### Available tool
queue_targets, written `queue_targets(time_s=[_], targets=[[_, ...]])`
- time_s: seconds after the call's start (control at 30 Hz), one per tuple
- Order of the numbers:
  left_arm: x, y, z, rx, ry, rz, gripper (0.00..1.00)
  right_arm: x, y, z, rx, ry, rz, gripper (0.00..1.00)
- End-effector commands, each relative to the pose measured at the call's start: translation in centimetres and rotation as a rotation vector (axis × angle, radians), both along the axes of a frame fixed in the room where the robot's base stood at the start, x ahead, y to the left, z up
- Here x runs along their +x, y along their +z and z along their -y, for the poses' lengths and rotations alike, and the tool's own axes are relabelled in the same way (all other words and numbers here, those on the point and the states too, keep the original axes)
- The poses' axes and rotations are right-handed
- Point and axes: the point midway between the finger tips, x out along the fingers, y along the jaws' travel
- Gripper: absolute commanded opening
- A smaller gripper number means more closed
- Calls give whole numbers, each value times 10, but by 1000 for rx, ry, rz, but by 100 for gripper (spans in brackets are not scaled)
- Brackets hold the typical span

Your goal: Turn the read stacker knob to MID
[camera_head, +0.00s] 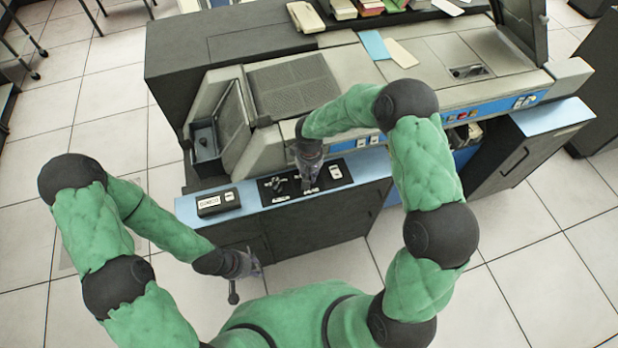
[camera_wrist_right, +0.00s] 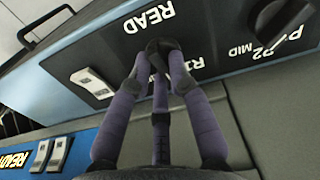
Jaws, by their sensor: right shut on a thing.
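The read stacker knob (camera_wrist_right: 157,46) is a small dark knob on the black control panel, beside the white READ lettering. It is mostly hidden by my right gripper (camera_wrist_right: 163,50), whose purple fingers are shut on it. Part of an "R1" label shows beside the fingertips; the knob's pointer direction cannot be told. In the head view my right gripper (camera_head: 309,187) reaches down onto the black panel (camera_head: 268,194). My left gripper (camera_head: 238,279) hangs low in front of the cabinet, away from the panel; its opening is too small to judge.
A second dark knob (camera_wrist_right: 283,20), by P1, P2 and MID labels, sits right of my fingers in the wrist view. A white rocker switch (camera_wrist_right: 93,83) is on the panel's left. A black labelled box (camera_head: 218,203) lies on the blue ledge left of the panel.

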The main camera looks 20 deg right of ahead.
Motion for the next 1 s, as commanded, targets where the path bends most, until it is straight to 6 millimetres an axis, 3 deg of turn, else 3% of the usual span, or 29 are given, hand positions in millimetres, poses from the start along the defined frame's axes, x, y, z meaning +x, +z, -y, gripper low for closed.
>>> queue_targets(time_s=[0.5, 1.0], targets=[[0, -42, 0, 0, 0, 0, 40, -2, -3, 0, 0, -490, 0, 0], [0, -63, 0, 0, 0, 0, 40, -4, -1, -1, 0, -852, 0, 0]])
